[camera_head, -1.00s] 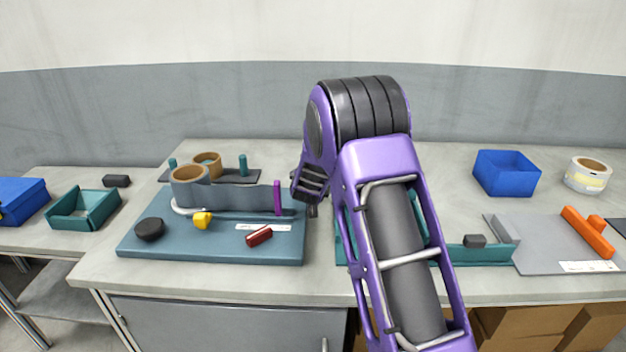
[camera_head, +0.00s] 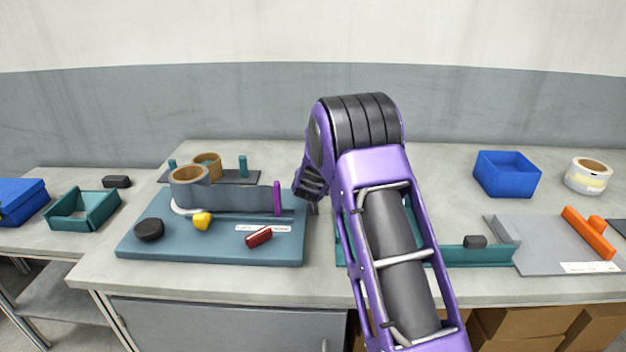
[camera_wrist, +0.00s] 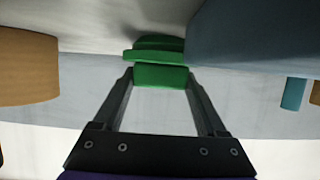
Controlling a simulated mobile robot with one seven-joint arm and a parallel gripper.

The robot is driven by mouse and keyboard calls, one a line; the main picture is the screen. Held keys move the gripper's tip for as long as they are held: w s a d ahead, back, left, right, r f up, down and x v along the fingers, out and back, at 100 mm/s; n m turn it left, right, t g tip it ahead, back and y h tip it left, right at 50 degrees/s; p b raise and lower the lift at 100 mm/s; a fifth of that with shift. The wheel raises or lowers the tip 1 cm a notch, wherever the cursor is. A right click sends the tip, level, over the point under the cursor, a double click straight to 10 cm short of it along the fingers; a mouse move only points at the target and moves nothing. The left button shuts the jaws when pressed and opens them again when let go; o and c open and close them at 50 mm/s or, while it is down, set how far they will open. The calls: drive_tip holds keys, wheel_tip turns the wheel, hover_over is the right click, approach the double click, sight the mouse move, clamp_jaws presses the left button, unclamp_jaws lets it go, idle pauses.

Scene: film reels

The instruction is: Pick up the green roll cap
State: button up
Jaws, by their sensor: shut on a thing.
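The green roll cap (camera_wrist: 160,76) shows in the wrist view, between the fingertips of my gripper (camera_wrist: 161,72). Both dark fingers press on its sides, so the gripper is shut on it. The cap has a wider flange on its far side, with a dark shadowed area just beyond it. In the head view my arm hides the cap and the fingertips; only the dark wrist end shows, right of the blue-grey board (camera_head: 210,245).
The board bears a grey-blue film strip and roll (camera_head: 190,188), a purple post (camera_head: 277,198), a black knob (camera_head: 149,229), a yellow piece (camera_head: 203,221) and a red piece (camera_head: 258,237). A blue bin (camera_head: 506,175) and tape roll (camera_head: 588,176) stand at right.

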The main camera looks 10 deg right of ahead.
wheel_tip(320, 180, up, 9)
drive_tip(key=shift+f+p, duration=0.2)
drive_tip(key=shift+p, duration=0.75)
drive_tip(key=s+f+m+h, duration=0.1)
drive_tip(key=s, duration=2.5)
drive_tip(key=shift+s+f+m+g+h, duration=0.15)
drive_tip(key=shift+s+m+g+h, duration=0.15)
drive_tip(key=shift+h, duration=0.1)
